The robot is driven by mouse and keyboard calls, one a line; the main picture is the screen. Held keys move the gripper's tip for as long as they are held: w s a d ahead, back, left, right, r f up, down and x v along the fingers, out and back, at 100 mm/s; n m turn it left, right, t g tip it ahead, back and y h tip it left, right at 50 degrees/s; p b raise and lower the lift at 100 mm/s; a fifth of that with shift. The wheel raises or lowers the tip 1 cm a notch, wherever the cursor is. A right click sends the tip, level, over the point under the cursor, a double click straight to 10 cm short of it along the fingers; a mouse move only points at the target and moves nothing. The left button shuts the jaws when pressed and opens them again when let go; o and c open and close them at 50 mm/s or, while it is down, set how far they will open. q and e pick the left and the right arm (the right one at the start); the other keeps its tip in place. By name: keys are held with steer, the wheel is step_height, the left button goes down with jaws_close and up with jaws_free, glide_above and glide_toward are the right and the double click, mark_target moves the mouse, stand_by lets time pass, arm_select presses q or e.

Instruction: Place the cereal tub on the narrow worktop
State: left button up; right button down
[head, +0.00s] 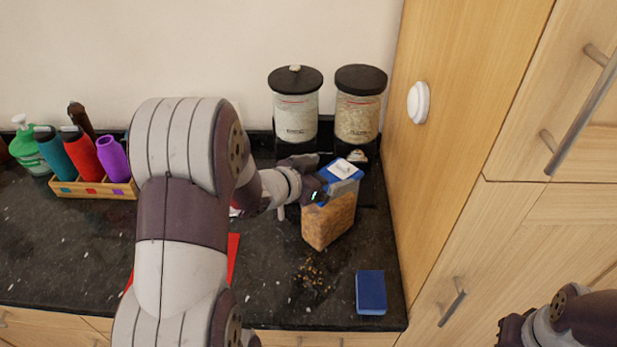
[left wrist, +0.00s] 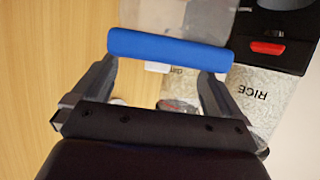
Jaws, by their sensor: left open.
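The cereal tub (head: 328,220) is a clear box of tan cereal with a blue lid and a white label on top. It stands on the dark speckled worktop (head: 270,265), near the back right. My left gripper (head: 322,182) is open at the upper left of the tub, by its lid. In the left wrist view, the blue lid (left wrist: 168,50) lies across the space between the spread fingers; I cannot tell whether they touch it. My right gripper (head: 514,330) is partly cut off at the lower right, and its fingers are not clear.
Two black-lidded jars (head: 297,112) (head: 358,112) stand raised behind the tub. A blue block (head: 370,292) and scattered crumbs (head: 315,272) lie in front. A wooden crate of bottles (head: 95,189) is at left. A tall wooden cabinet (head: 450,130) closes off the right side.

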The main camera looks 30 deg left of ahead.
arm_select(q)
steer(key=v, duration=0.8)
steer(key=shift+s, duration=0.25)
